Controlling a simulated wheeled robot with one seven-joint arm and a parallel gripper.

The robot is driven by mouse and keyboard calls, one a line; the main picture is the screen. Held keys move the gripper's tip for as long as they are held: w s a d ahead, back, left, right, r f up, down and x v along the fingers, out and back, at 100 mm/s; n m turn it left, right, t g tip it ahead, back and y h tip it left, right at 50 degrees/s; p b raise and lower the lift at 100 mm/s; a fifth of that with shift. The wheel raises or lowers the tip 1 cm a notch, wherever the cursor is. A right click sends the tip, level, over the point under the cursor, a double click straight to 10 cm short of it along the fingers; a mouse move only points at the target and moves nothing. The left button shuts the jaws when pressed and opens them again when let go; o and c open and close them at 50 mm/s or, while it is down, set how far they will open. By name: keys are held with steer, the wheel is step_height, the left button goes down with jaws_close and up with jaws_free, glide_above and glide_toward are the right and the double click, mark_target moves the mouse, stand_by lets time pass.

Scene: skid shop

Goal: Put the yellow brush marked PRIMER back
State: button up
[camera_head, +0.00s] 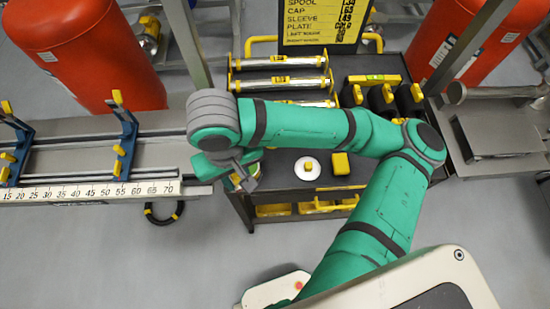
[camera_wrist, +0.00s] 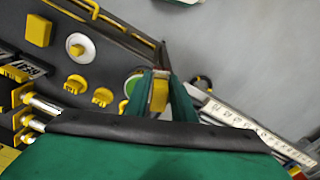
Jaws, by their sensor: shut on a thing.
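My gripper (camera_head: 243,180) hangs over the left edge of the dark cart top in the head view. In the wrist view its two green fingers (camera_wrist: 161,82) are shut on a yellow thing (camera_wrist: 158,97), which looks like the yellow brush. No PRIMER mark can be read on it, and the fingers hide much of it. In the head view only a little yellow shows at the gripper (camera_head: 236,178). A round green-rimmed thing (camera_wrist: 131,85) is right beside the fingers in the wrist view; I cannot tell whether they touch.
The cart top carries a white disc with a yellow knob (camera_head: 307,168), a yellow block (camera_head: 341,164), black bottles (camera_head: 382,97) and silver tubes (camera_head: 279,62). A bench with a ruler (camera_head: 90,192) is at left. Red tanks (camera_head: 90,55) stand behind. A ring (camera_head: 163,215) lies on the floor.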

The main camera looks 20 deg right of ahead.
steer(key=w+d+f, duration=0.1)
steer(key=d+f, duration=0.1)
steer(key=d, duration=0.1)
steer(key=w+d+f, duration=0.1)
steer(key=d+f, duration=0.2)
steer(key=d, duration=0.1)
steer(key=w+d+f, duration=0.2)
steer(key=d+f, duration=0.1)
steer(key=d, duration=0.1)
steer(key=shift+f, duration=0.1)
steer(key=shift+w+d+f, duration=0.3)
steer(key=shift+d+f, duration=0.25)
steer(key=shift+f, duration=0.1)
steer(key=shift+d+f, duration=0.1)
steer(key=shift+f, duration=1.5)
steer(key=shift+f, duration=0.1)
steer(key=o, duration=0.6)
steer(key=shift+f, duration=0.1)
steer(key=o, duration=0.4)
